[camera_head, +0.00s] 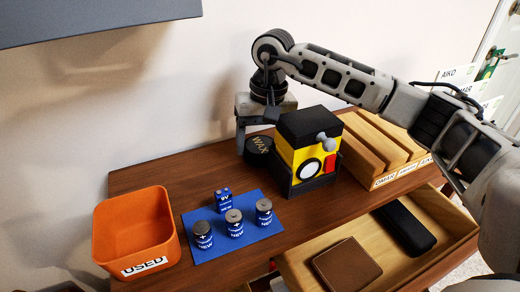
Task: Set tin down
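The dark round tin (259,146), with WAX on its lid, is at the back of the wooden table top, just left of the yellow and black lantern. It looks upright, lid up. My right gripper (256,134) reaches down over it from above. One finger is against or very near the tin's left side. The other finger is mostly hidden by the lantern, so I cannot tell if the grip is closed on the tin. The tin's base is low at the table top, but contact is not clear. My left gripper is not in view.
The lantern (309,146) sits in a dark holder close right of the tin. A blue mat (264,230) with several batteries is in front. An orange USED bin (137,226) stands left. A slotted wooden rack (388,140) is right. An open drawer (443,212) holds a wallet (346,265) and black case (404,228).

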